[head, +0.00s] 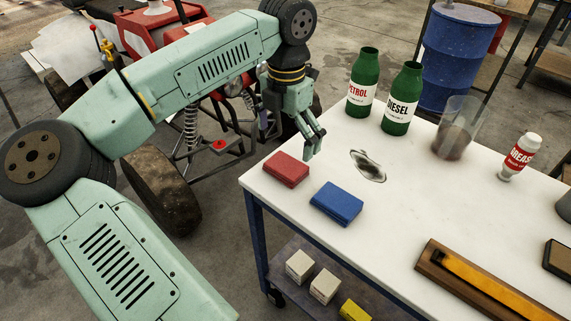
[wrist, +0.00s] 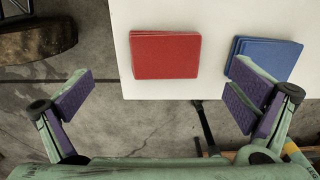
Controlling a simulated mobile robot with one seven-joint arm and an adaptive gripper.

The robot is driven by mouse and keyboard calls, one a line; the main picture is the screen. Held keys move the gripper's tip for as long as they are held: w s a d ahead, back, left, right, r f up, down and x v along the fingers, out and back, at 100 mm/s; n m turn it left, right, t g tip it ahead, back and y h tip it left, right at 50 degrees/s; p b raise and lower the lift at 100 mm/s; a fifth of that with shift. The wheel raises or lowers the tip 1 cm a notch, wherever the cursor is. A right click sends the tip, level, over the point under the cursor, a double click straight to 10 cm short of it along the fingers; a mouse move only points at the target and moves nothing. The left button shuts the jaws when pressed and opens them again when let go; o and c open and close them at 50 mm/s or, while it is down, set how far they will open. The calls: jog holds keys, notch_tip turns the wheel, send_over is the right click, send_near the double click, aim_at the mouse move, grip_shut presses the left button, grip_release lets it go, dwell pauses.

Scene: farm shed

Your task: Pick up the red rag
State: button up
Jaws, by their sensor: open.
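The red rag (head: 287,169) is folded into a flat block and lies at the near left corner of the white table (head: 408,225). In the wrist view the red rag (wrist: 166,55) lies ahead of my gripper, between the lines of the two fingers. A blue rag (head: 337,203), also folded, lies to its right; it shows in the wrist view too (wrist: 268,56). My gripper (head: 314,145) is open and empty, above the table's left edge close to the red rag. In the wrist view my gripper's purple-padded fingers (wrist: 160,98) are wide apart. Neither finger visibly touches the rag.
A green petrol bottle (head: 361,86), a green diesel bottle (head: 402,101), a clear beaker (head: 456,128) and a grease bottle (head: 519,157) stand farther back. A dark-marked patch (head: 369,166) lies mid-table. A red vehicle stands behind.

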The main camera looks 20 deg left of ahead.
aim_at(286, 164)
jog(key=shift+s+d+f+p, duration=0.15)
jog(key=shift+f+p, duration=0.2)
jog(key=shift+f, duration=0.7)
jog(key=shift+s+a+f+p, duration=0.15)
jog(key=shift+f+p, duration=0.15)
jog(key=shift+f, duration=0.7)
jog(key=shift+s+d+f+p, duration=0.15)
jog(key=shift+f+p, duration=0.2)
jog(key=shift+f, duration=0.7)
jog(key=shift+c, duration=0.4)
jog(key=c, duration=1)
